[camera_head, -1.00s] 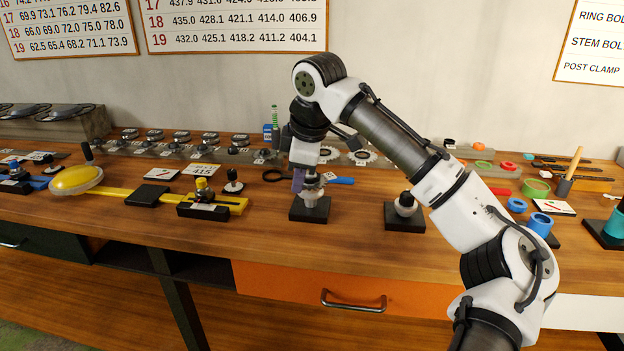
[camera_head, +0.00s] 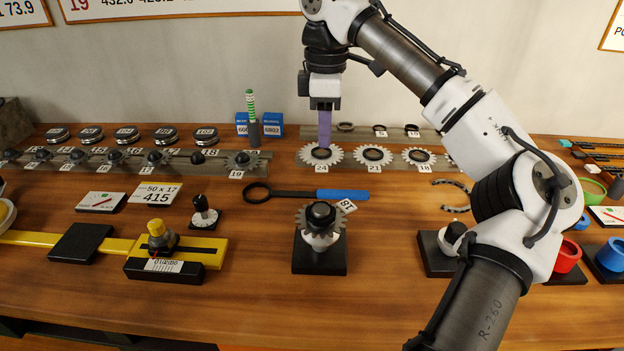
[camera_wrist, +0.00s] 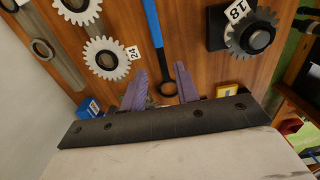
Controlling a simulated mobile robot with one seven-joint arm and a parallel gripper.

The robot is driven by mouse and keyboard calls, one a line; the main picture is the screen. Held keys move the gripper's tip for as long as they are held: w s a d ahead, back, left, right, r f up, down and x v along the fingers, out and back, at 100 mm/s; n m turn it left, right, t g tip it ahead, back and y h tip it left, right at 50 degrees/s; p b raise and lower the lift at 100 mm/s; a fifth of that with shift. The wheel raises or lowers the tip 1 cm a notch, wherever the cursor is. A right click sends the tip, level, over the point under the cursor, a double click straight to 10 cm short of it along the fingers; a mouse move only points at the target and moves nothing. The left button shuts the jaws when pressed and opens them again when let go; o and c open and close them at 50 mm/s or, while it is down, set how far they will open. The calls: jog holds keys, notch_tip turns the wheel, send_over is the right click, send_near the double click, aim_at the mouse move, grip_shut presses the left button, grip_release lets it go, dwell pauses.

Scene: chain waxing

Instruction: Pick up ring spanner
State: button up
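The ring spanner (camera_head: 340,194) lies flat on the wooden bench, with its blue handle to the right and its black ring end to the left. In the wrist view the spanner (camera_wrist: 154,24) runs down from the top edge, and its ring end appears between my fingertips. My gripper (camera_head: 324,143) has purple fingers pointing down. It is raised above the bench and appears in front of the white cog marked 24. In the wrist view my gripper (camera_wrist: 160,80) is open, with a gap between its fingers and nothing held.
A dark cog on a black stand (camera_head: 319,256) is just in front of the spanner, with an 18 tag (camera_head: 346,206) by the handle. White cogs (camera_head: 321,154) line the back. A yellow gauge (camera_head: 90,241) is at left. Bare bench surrounds the ring end.

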send_over(321, 191)
notch_tip(321, 191, down, 8)
jog(key=shift+s+d+f+b, duration=0.1)
jog(key=shift+s+d+b, duration=0.05)
jog(key=shift+b, duration=0.25)
jog(key=shift+f, duration=2.7)
grip_shut()
